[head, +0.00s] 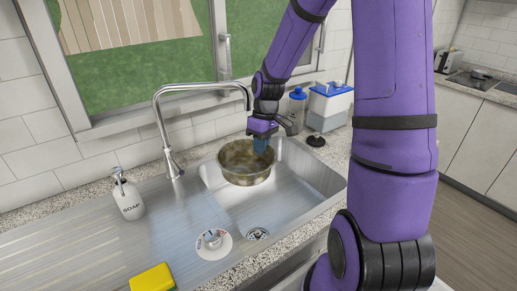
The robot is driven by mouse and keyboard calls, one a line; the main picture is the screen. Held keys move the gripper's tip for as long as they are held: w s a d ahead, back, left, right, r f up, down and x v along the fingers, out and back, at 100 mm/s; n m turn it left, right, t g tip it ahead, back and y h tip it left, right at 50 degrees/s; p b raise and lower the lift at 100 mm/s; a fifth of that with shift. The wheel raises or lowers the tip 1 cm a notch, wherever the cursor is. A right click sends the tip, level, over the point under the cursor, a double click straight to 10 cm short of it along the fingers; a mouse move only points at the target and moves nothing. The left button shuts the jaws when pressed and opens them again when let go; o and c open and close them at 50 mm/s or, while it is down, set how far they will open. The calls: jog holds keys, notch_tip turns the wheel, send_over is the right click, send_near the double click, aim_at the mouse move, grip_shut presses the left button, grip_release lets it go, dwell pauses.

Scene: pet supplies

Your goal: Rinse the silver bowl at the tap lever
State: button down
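The silver bowl (238,172), its metal mottled with brown stains, is at the back of the sink basin (300,190), roughly upright. It is below the spout end of the chrome gooseneck tap (163,128). No water stream shows. My gripper (262,148) is at the bowl's back right rim, with its blue fingertips over the rim, and appears shut on it. The far fingertip is hidden, and I cannot tell whether the bowl touches the basin floor. A white disc with a small metal knob (213,242) is at the basin's front left; no separate tap lever is clearly visible.
A drain (257,234) lies in front of the bowl. A soap bottle (129,199) stands on the drainboard at left, with a yellow sponge (153,279) at the front. A blue-lidded bottle (297,105) and a blue-lidded container (330,104) stand behind my gripper.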

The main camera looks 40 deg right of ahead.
jog(key=w+d+f, duration=0.2)
jog(key=w+d, duration=0.4)
jog(key=d, duration=0.2)
jog(key=shift+w, duration=0.25)
dwell(0.4)
jog(key=shift+s+d, duration=0.15)
jog(key=shift+d, duration=0.05)
dwell(0.5)
jog(key=shift+s+d, duration=0.2)
jog(key=shift+s, duration=0.1)
jog(key=shift+w+a, duration=0.1)
jog(key=shift+w, duration=0.05)
jog(key=shift+w+a, duration=0.3)
dwell(0.4)
jog(key=s+a, duration=0.5)
jog(key=a, duration=0.1)
dwell(0.8)
jog(key=shift+a, duration=0.1)
dwell(1.1)
